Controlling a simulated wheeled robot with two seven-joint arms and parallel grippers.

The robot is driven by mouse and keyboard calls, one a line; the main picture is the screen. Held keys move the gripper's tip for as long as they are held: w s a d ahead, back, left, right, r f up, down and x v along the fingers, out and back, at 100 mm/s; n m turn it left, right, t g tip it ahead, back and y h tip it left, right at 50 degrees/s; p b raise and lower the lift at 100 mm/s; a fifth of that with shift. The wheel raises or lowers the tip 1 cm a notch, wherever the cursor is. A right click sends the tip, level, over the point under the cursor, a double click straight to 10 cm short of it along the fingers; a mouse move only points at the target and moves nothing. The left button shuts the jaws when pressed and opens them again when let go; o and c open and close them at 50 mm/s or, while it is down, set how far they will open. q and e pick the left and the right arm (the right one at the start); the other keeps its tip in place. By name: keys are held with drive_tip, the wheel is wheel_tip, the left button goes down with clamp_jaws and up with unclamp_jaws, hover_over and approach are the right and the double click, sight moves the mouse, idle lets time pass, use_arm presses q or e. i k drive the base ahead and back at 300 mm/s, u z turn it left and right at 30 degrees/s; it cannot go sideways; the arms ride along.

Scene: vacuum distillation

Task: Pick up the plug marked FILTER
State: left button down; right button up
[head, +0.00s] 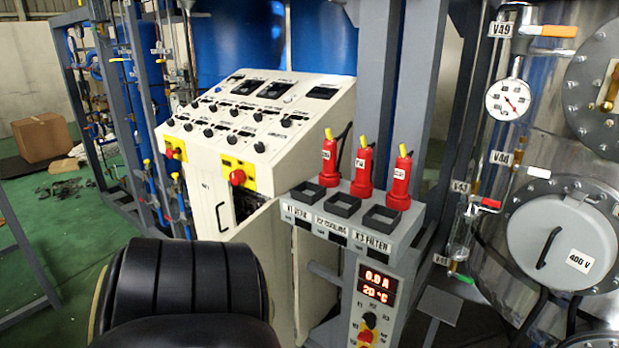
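Each has a small white tag, too small to read, so I cannot tell which one is marked FILTER. In front of them are three dark square sockets. The right socket (381,219) sits above the printed label "X3 FILTER" (373,243), and the middle one (343,204) above a label reading "COOLING". Neither of my grippers is in view.
A white sloped control console (255,118) with knobs stands left of the plugs. A grey upright post (378,90) rises close behind them. A steel vessel with a gauge (508,99) and valves is at the right. A cardboard box (42,137) lies far left.

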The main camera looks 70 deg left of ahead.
sight(401, 175)
drive_tip(key=u, duration=1.7)
drive_tip(key=i, duration=1)
